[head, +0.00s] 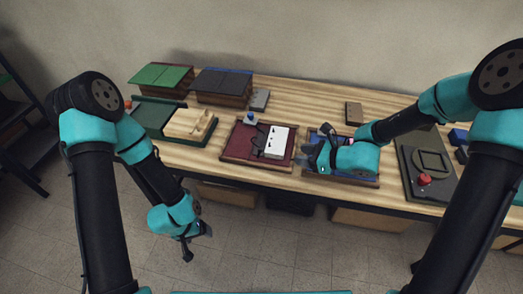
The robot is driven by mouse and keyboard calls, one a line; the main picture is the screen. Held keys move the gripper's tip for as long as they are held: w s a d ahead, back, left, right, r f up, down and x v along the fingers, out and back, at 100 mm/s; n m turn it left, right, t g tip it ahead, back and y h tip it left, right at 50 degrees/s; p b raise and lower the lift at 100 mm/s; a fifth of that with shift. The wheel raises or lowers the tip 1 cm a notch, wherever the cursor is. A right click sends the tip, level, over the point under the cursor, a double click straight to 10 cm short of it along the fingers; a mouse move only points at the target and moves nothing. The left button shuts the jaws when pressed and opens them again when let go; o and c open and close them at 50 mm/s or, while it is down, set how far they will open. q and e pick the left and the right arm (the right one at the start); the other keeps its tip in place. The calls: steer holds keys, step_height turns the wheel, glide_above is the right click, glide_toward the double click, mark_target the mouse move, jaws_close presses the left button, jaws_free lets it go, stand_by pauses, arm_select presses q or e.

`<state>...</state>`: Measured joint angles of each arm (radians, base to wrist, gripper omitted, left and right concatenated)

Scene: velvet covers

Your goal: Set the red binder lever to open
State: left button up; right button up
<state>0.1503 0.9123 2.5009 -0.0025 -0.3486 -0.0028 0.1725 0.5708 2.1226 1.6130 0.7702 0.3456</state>
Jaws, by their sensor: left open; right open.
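A dark red tray-like base (233,151), which looks like the red binder, lies on the table in the middle of the head view. A white block (276,142) with dark spots sits on its right part. A blue knob (251,118) stands at its back edge, with a thin dark line below it; the lever's setting is too small to tell. My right gripper (314,148) is open and empty over the blue tray, just right of the red base. My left gripper (198,246) is open and empty, low in front of the table.
A green base (153,115) with a wooden block (190,123) lies at left, green (160,76) and dark (222,82) covered boxes behind it. The blue tray (345,178) is under my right gripper. A dark panel (408,160) with a red knob (424,179) lies right.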

mark_target(260, 149)
steer(key=shift+a, duration=0.1)
steer(key=x, duration=1.7)
steer(key=shift+w+a+f, duration=0.1)
steer(key=shift+c, duration=0.3)
jaws_close()
